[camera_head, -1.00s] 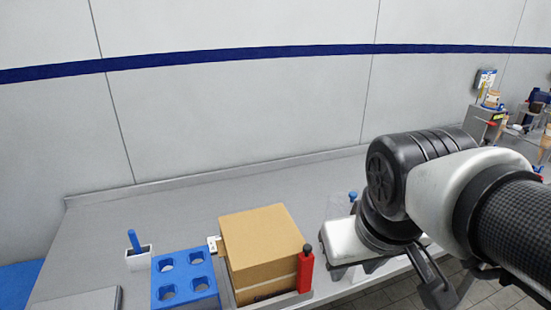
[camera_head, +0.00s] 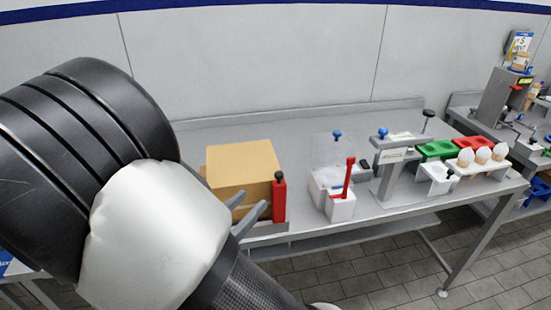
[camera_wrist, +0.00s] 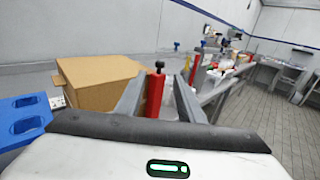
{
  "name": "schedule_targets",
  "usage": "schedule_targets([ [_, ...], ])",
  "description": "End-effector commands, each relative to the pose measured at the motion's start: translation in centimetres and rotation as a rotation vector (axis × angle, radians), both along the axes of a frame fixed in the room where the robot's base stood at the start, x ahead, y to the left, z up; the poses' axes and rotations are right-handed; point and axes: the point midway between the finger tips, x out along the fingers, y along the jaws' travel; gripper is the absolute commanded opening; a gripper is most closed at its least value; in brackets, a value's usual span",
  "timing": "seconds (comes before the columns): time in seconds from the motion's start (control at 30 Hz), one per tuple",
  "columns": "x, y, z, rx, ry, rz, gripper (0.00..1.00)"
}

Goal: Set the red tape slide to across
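The red tape slide (camera_head: 279,200) is an upright red block with a black knob on top. It stands at the front right corner of the cardboard box (camera_head: 240,163), near the table's front edge. In the wrist view the red slide (camera_wrist: 155,96) shows between my two fingers, closer to the left one, with the box (camera_wrist: 95,82) to its left. My gripper (camera_head: 259,203) is open, its fingers pointing at the slide from the front left. It also shows open in the wrist view (camera_wrist: 161,76). I cannot tell whether the fingers touch the slide. My arm hides the table's left part.
A clear bin with a red lever (camera_head: 348,178) stands right of the slide. Beyond it are a grey stand (camera_head: 393,172) and a white holder with cones (camera_head: 465,157). A blue holed block (camera_wrist: 22,118) is at the left in the wrist view. Bare table lies behind the box.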

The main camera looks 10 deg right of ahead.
Motion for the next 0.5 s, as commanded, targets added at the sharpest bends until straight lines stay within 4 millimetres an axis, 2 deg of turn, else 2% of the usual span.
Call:
schedule_targets([
  [0.17,1.5,-1.6,0.1,-0.002,-0.001,-0.003,0.35],
  [0.5,6.7,-6.9,0.0,-0.001,-0.001,-0.006,0.35],
])
